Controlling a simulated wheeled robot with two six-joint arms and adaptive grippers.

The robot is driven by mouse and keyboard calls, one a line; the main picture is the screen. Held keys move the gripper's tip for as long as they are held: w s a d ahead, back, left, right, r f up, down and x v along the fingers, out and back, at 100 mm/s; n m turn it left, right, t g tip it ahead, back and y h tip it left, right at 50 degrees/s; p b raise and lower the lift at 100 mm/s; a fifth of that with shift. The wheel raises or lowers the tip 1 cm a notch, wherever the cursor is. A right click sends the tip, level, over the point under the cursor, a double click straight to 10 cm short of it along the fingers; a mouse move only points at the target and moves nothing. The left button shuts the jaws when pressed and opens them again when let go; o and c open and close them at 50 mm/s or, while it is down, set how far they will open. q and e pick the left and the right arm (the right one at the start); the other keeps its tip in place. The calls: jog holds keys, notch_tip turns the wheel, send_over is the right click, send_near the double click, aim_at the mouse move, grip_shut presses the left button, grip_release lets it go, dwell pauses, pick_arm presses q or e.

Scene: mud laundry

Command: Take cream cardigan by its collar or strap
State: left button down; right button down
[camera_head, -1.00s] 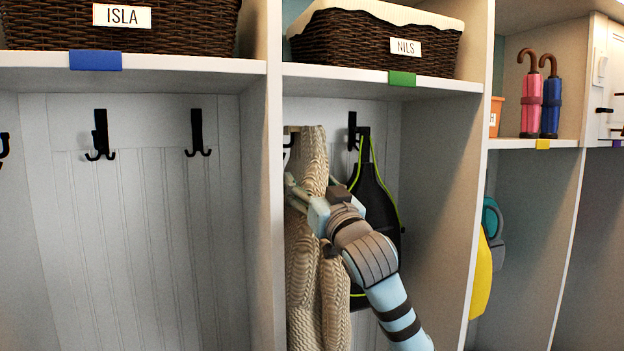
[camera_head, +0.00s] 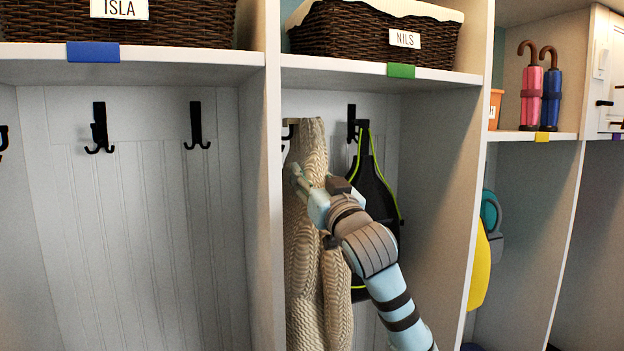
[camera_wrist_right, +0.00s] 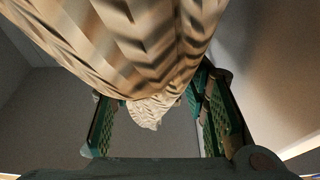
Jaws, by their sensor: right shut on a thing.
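The cream cardigan (camera_head: 304,265), a cable-knit garment, hangs in the middle cubby under the NILS basket. Its top is at a black hook (camera_head: 289,131), mostly hidden behind it. My right gripper (camera_head: 297,178) is at the cardigan's upper part, below its top, and is shut on it. In the right wrist view the cardigan (camera_wrist_right: 130,45) fills the upper middle, and its cloth runs down between the two green fingers of the gripper (camera_wrist_right: 150,110). I cannot tell whether the cardigan still bears on the hook. My left gripper is not in view.
A black bag with lime edging (camera_head: 373,185) hangs on a hook (camera_head: 352,125) just right of the cardigan, partly behind my right arm. Cubby walls (camera_head: 266,200) stand close on both sides. The left cubby has empty hooks (camera_head: 196,128). The shelf (camera_head: 340,68) lies above.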

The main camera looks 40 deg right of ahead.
aim_at(322, 163)
jog(key=shift+r, duration=1.45)
jog(key=shift+s+d+f+b, duration=0.15)
jog(key=shift+d+b, duration=0.1)
jog(key=shift+d, duration=0.3)
jog(key=shift+s+d+r+b, duration=0.15)
jog(key=shift+d+b, duration=0.1)
jog(key=shift+d, duration=0.25)
jog(key=shift+s+d+f+b, duration=0.1)
jog(key=shift+s+d+b, duration=0.1)
jog(key=shift+d, duration=0.4)
jog(key=shift+s+d+b, duration=0.2)
jog(key=shift+d, duration=0.4)
jog(key=d, duration=0.1)
jog(key=s+d+b, duration=0.1)
jog(key=d, duration=0.1)
jog(key=shift+s+d, duration=0.1)
jog(key=shift+d, duration=0.05)
